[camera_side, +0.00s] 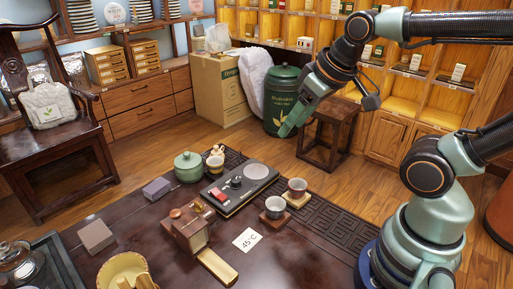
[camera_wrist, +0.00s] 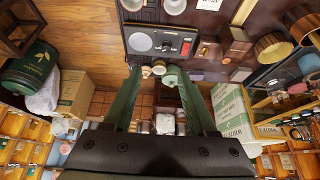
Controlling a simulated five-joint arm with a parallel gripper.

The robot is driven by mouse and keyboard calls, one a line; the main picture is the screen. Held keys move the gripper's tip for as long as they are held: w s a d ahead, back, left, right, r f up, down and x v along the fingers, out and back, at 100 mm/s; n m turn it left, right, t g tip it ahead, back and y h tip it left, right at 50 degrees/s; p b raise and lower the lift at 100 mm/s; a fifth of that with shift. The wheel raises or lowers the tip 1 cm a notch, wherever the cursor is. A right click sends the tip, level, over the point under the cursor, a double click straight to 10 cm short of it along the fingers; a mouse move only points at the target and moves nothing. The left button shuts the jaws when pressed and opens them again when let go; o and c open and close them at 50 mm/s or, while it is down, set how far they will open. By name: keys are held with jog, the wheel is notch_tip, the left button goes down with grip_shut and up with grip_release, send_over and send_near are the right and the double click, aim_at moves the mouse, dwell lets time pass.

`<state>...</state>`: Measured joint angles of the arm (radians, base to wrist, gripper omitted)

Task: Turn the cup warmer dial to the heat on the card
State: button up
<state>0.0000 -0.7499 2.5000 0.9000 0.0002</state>
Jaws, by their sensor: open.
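The cup warmer (camera_side: 222,202) is a dark slab on the tea table, with a round grey plate, a black dial (camera_side: 236,182) in its middle and a red switch (camera_side: 218,193). The white card (camera_side: 247,239) reads 45°C and lies on the table in front of it. In the wrist view the warmer (camera_wrist: 133,31) and its dial (camera_wrist: 167,46) show beyond my fingertips; the card (camera_wrist: 209,4) is cut by the top edge. My gripper (camera_side: 284,131) is open and empty, high above and behind the warmer; its spread fingers (camera_wrist: 159,70) show in the wrist view. The dial's setting is too small to read.
Two cups on wooden coasters, one a grey cup (camera_side: 275,207), stand right of the warmer. A green lidded pot (camera_side: 188,166) stands behind left, and a wooden box (camera_side: 187,231) in front left. A stool (camera_side: 328,130) and green bin (camera_side: 283,98) stand behind.

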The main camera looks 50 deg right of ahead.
jog(key=m+g, duration=0.6)
jog(key=m, duration=0.7)
send_over(236, 179)
notch_tip(236, 179, down, 10)
notch_tip(236, 179, down, 12)
jog(key=shift+r, duration=0.2)
jog(key=shift+c, duration=0.3)
grip_shut()
